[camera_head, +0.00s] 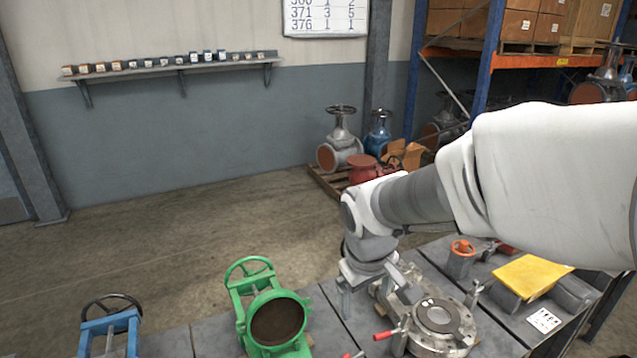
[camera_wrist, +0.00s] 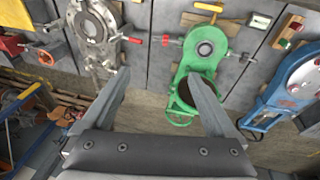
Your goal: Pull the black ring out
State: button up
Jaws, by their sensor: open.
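A steel valve body (camera_head: 455,341) with red-handled clamps lies on the bench at the lower right. A dark ring (camera_head: 456,322) shows around a lighter disc in its top; I cannot tell how deep it sits. The steel body also shows at the upper left of the wrist view (camera_wrist: 82,30). My gripper (camera_head: 370,297) is open, pointing down beside the steel body, between it and the green valve. In the wrist view its two fingers (camera_wrist: 160,78) are spread, with nothing between them. It is apart from the dark ring.
A green valve (camera_head: 273,318) with a handwheel stands left of my gripper, and a blue valve (camera_head: 108,330) farther left. A yellow sheet (camera_head: 531,276) and a small orange handwheel (camera_head: 462,247) lie to the right. Floor behind the bench is clear at left.

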jog(key=shift+w+a+f+n+g+y+b, duration=0.15)
jog(key=shift+w+a+f+n+g+b, duration=0.7)
jog(key=shift+a+f, duration=3.05)
jog(key=shift+w+a+f+n+g+y+b, duration=0.1)
jog(key=shift+w+a+f+n+b, duration=0.7)
jog(key=shift+f, duration=6.1)
jog(key=shift+w+a+f+n+g+y+b, duration=0.15)
jog(key=shift+w+a+f+n+g+b, duration=0.3)
jog(key=shift+a+f+n+b, duration=3.25)
jog(key=d+f+m+p, duration=0.1)
jog(key=m+p, duration=0.1)
jog(key=d+f+m+p, duration=0.1)
jog(key=f+m+p, duration=0.1)
jog(key=shift+d+f+m, duration=0.15)
jog(key=shift+d+m, duration=0.15)
jog(key=shift+m, duration=0.05)
jog(key=c, duration=1.4)
jog(key=shift+o, duration=0.2)
jog(key=shift+r+p, duration=1.2)
jog(key=shift+r, duration=0.6)
